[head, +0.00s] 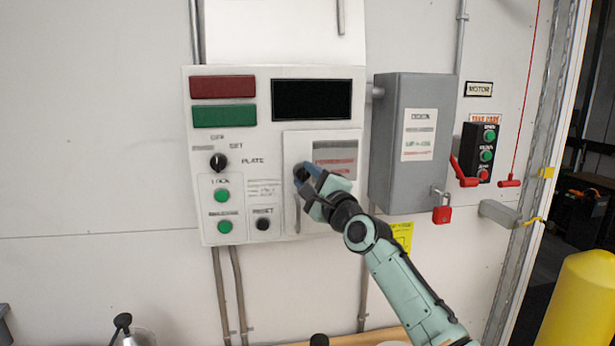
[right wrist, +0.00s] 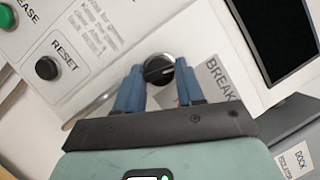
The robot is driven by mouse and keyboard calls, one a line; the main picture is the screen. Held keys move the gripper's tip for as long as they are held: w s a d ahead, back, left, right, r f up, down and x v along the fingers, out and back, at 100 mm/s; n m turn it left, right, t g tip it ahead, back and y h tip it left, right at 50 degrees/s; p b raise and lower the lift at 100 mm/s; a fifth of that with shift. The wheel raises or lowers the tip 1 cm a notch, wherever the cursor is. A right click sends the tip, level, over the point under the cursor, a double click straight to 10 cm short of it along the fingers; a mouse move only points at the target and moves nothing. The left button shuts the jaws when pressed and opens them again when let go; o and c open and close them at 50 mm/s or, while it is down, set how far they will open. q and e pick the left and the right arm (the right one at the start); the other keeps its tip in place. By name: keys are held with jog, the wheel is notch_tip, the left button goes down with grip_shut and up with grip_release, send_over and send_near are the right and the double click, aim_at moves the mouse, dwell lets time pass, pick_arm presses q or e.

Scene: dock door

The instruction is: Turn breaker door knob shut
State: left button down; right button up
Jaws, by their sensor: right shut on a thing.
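The breaker door (head: 296,146) is a pale panel with a grey and red label, set in the right half of the white control box (head: 270,120). It looks flush with the box. The black round knob (right wrist: 158,70) is on this door, with a light pointer line across its face. In the head view the knob (head: 299,172) is partly hidden by my fingers. My right gripper (head: 309,175) has its blue fingers on the knob. In the right wrist view the fingers (right wrist: 157,82) stand on either side of it. My left gripper is not in view.
A grey dock box (head: 387,150) with a red padlock (head: 442,212) stands right of the control box. A motor button station (head: 478,155) is further right. A black selector knob (head: 217,161) and reset button (head: 263,223) are to the left. A yellow post (head: 582,300) stands lower right.

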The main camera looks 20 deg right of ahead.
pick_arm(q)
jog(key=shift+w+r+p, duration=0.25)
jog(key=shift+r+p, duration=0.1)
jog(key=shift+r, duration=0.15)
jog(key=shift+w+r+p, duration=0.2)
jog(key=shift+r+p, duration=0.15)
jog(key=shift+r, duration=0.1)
pick_arm(e)
jog(key=shift+d+r+n+g+y, duration=0.1)
jog(key=shift+n+g+y, duration=0.45)
jog(key=shift+n, duration=1.05)
jog(key=o, duration=1)
pick_arm(q)
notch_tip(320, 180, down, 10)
jog(key=b, duration=1)
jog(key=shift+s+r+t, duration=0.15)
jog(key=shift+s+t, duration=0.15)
pick_arm(e)
jog(key=v, duration=1.3)
jog(key=shift+s, duration=0.2)
